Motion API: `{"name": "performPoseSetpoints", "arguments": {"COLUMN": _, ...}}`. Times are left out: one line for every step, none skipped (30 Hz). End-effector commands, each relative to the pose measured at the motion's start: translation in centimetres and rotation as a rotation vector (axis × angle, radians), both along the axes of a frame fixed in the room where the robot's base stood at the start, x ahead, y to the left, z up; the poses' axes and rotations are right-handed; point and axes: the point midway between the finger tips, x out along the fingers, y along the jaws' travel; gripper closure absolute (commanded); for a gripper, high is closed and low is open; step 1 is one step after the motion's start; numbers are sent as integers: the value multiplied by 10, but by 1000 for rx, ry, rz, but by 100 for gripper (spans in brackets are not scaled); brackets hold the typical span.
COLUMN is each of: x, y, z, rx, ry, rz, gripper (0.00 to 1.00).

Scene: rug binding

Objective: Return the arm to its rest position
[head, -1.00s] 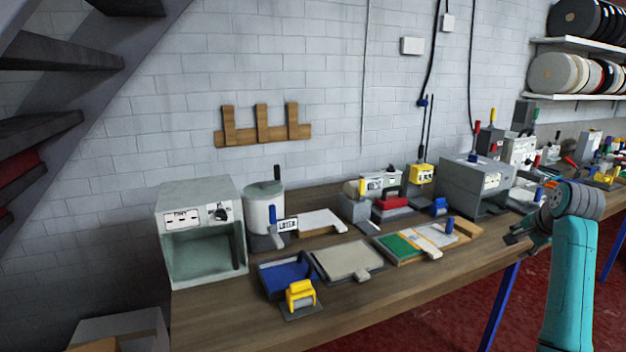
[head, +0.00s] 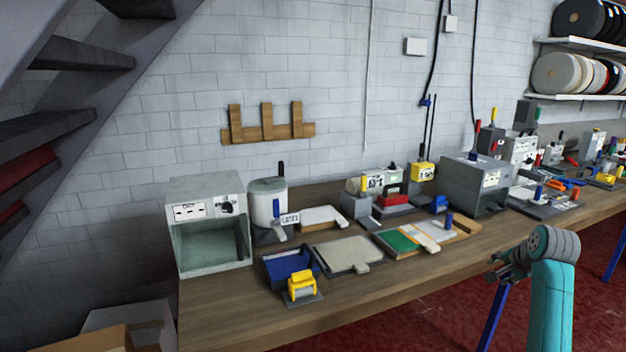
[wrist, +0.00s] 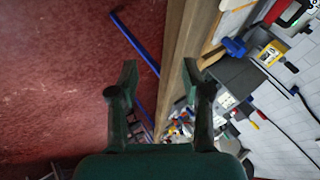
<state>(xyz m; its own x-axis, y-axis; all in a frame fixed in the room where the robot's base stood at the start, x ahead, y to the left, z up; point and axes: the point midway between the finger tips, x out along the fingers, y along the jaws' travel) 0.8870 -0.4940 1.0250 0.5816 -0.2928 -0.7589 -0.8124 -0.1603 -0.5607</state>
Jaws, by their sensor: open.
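My gripper (head: 508,266) is in the right part of the head view, at the end of my teal arm. It is in front of the workbench's front edge, over the red floor, and apart from the things on the bench. In the wrist view my gripper (wrist: 160,82) shows two dark green fingers spread wide with nothing between them. Beyond them are the red floor, a blue table leg (wrist: 136,42) and the wooden edge of the workbench (wrist: 178,70).
The wooden workbench (head: 400,292) carries a grey oven-like box (head: 210,185), a latex pot (head: 268,198), a yellow-handled tool (head: 302,286), trays and several machines. Cardboard boxes (head: 130,325) stand at lower left, below a staircase. Red floor lies open in front of the bench.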

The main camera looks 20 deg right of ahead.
Motion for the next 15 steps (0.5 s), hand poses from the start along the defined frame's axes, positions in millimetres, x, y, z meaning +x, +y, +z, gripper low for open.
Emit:
{"name": "performPoseSetpoints", "arguments": {"x": 2, "y": 9, "z": -14, "rx": -6, "ry": 0, "rz": 14, "gripper": 51}}
{"name": "performPoseSetpoints", "arguments": {"x": 3, "y": 15, "z": -23, "rx": -11, "ry": -1, "rz": 22, "gripper": 51}}
{"name": "performPoseSetpoints", "arguments": {"x": 4, "y": 22, "z": -34, "rx": -21, "ry": -4, "rz": 34, "gripper": 51}}
{"name": "performPoseSetpoints", "arguments": {"x": 5, "y": 28, "z": -43, "rx": -29, "ry": -6, "rz": 44, "gripper": 51}}
{"name": "performPoseSetpoints", "arguments": {"x": 5, "y": 35, "z": -53, "rx": -37, "ry": -8, "rz": 55, "gripper": 51}}
{"name": "performPoseSetpoints", "arguments": {"x": 6, "y": 46, "z": -68, "rx": -48, "ry": -11, "rz": 71, "gripper": 51}}
{"name": "performPoseSetpoints", "arguments": {"x": 6, "y": 54, "z": -78, "rx": -60, "ry": -15, "rz": 84, "gripper": 51}}
{"name": "performPoseSetpoints", "arguments": {"x": 6, "y": 63, "z": -90, "rx": -70, "ry": -17, "rz": 97, "gripper": 51}}
{"name": "performPoseSetpoints", "arguments": {"x": 5, "y": 75, "z": -104, "rx": -85, "ry": -21, "rz": 114, "gripper": 51}}
{"name": "performPoseSetpoints", "arguments": {"x": 3, "y": 83, "z": -114, "rx": -96, "ry": -23, "rz": 126, "gripper": 51}}
{"name": "performPoseSetpoints", "arguments": {"x": 2, "y": 92, "z": -123, "rx": -108, "ry": -27, "rz": 139, "gripper": 51}}
{"name": "performPoseSetpoints", "arguments": {"x": 0, "y": 104, "z": -136, "rx": -124, "ry": -31, "rz": 156, "gripper": 51}}
{"name": "performPoseSetpoints", "arguments": {"x": -2, "y": 113, "z": -145, "rx": -135, "ry": -34, "rz": 168, "gripper": 51}}
{"name": "performPoseSetpoints", "arguments": {"x": -4, "y": 122, "z": -154, "rx": -146, "ry": -36, "rz": 180, "gripper": 51}}
{"name": "performPoseSetpoints", "arguments": {"x": -8, "y": 134, "z": -166, "rx": -161, "ry": -41, "rz": 199, "gripper": 51}}
